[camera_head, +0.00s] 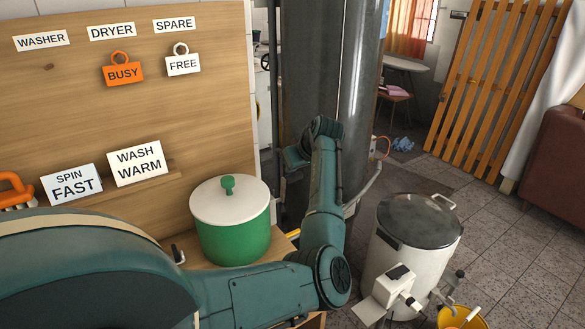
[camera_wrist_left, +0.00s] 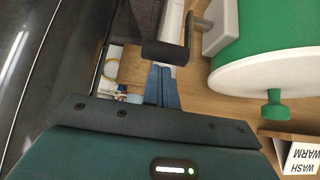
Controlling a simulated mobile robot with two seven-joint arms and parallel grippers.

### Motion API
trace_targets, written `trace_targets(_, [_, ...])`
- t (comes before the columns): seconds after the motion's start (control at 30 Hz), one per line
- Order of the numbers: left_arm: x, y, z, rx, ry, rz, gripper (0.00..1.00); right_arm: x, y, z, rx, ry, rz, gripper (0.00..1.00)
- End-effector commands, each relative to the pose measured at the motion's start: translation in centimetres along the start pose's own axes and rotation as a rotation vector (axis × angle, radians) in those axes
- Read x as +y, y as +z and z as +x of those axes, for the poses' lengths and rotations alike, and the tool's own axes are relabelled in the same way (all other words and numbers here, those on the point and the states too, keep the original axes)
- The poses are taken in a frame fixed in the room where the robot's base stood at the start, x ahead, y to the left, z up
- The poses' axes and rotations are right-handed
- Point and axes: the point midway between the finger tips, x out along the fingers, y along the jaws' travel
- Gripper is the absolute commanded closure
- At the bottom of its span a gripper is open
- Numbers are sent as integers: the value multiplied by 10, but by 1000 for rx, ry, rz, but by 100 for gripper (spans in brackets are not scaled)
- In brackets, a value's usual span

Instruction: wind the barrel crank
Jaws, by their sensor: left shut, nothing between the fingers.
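The green drum (camera_head: 232,230) with a white lid and green knob stands on the wooden bench; its side shows at the upper right of the left wrist view (camera_wrist_left: 285,30). There, a crank with a dark grip (camera_wrist_left: 165,53) and a bent arm sits beside a white block (camera_wrist_left: 223,25) against the drum. My left gripper (camera_wrist_left: 161,68) is shut and empty, its blue fingertips close to the dark grip. I cannot tell whether they touch. My right gripper is not in view.
A tall dark metal cylinder (camera_head: 330,70) stands behind my arm. A white barrel (camera_head: 410,245) with a dark lid and side fittings stands on the floor, near a yellow bucket (camera_head: 455,318). A wooden board (camera_head: 215,75) with labels rises behind the drum.

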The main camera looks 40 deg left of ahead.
Motion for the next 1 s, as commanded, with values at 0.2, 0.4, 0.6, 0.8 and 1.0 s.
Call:
trace_targets(0.2, [1, 1, -47, 1, 6, -3, 100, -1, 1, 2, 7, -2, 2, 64])
trace_targets(0.4, [1, 1, -89, 0, 5, -2, 100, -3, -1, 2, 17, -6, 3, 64])
trace_targets(0.6, [1, 1, -114, -1, 3, 0, 100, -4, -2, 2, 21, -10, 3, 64])
trace_targets(0.8, [0, 0, -120, 0, 2, -1, 100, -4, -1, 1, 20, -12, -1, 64])
trace_targets(1.0, [0, 1, -120, -1, 2, 0, 100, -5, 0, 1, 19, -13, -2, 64])
